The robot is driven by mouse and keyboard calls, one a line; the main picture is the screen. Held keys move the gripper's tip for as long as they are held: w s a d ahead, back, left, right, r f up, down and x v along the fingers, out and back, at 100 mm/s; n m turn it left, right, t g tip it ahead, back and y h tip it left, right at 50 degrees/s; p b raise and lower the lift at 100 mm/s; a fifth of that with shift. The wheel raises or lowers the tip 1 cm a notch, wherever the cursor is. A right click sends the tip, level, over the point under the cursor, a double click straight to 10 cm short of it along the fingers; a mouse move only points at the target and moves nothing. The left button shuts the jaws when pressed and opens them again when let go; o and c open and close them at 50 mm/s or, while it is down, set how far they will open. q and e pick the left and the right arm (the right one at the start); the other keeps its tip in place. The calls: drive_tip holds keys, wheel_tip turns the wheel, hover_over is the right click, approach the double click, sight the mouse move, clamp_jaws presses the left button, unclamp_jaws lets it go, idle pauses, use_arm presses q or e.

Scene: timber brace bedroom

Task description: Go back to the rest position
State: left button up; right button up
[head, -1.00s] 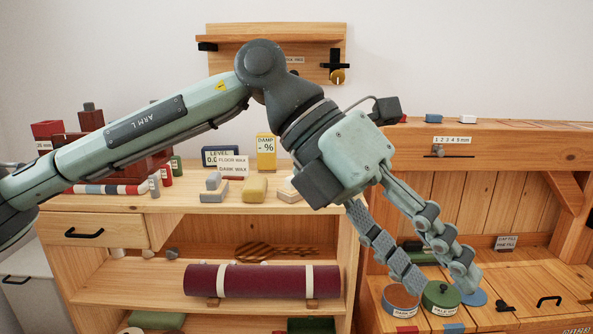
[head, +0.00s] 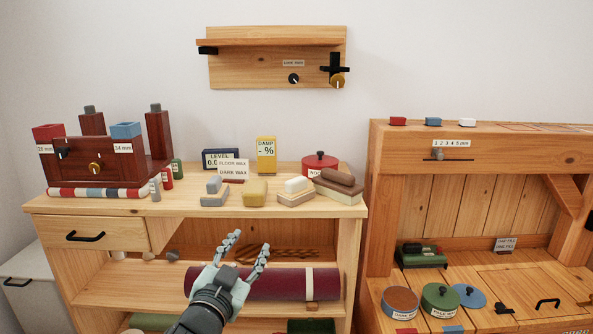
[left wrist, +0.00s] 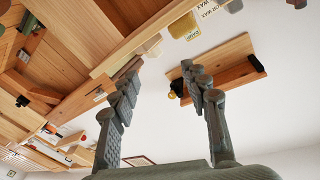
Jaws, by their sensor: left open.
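My left gripper (head: 246,256) is open and empty. In the head view it points up in front of the lower shelves of the wooden shelf unit (head: 130,207), overlapping the dark red roll (head: 275,284). In the left wrist view both fingers (left wrist: 157,85) stand apart with nothing between them. My right gripper is not in view.
The shelf top holds several blocks, a red tin (head: 320,163) and a dark wooden box (head: 95,165). A bench (head: 450,150) stands at right with a brown-topped tin (head: 400,302), green tin (head: 440,298) and blue lid (head: 469,295). A small wall shelf (head: 275,70) hangs above.

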use_arm(q)
drive_tip(key=s+a+f+n+g+y, duration=0.2)
drive_tip(key=s+a+f+g, duration=0.3)
drive_tip(key=f, duration=0.6)
drive_tip(key=s+a+f+n+g+y, duration=0.2)
drive_tip(key=s+a+f, duration=0.35)
drive_tip(key=f, duration=0.55)
drive_tip(key=s+a+f+g, duration=0.3)
drive_tip(key=s+f, duration=0.4)
drive_tip(key=s, duration=0.4)
drive_tip(key=s+a+f+n+g+y, duration=0.1)
drive_tip(key=s+a+f+g, duration=0.2)
drive_tip(key=s+f, duration=0.4)
drive_tip(key=s+g, duration=0.1)
drive_tip(key=s, duration=0.3)
drive_tip(key=shift+a+g, duration=0.25)
drive_tip(key=shift+g, duration=0.15)
drive_tip(key=shift+o, duration=0.3)
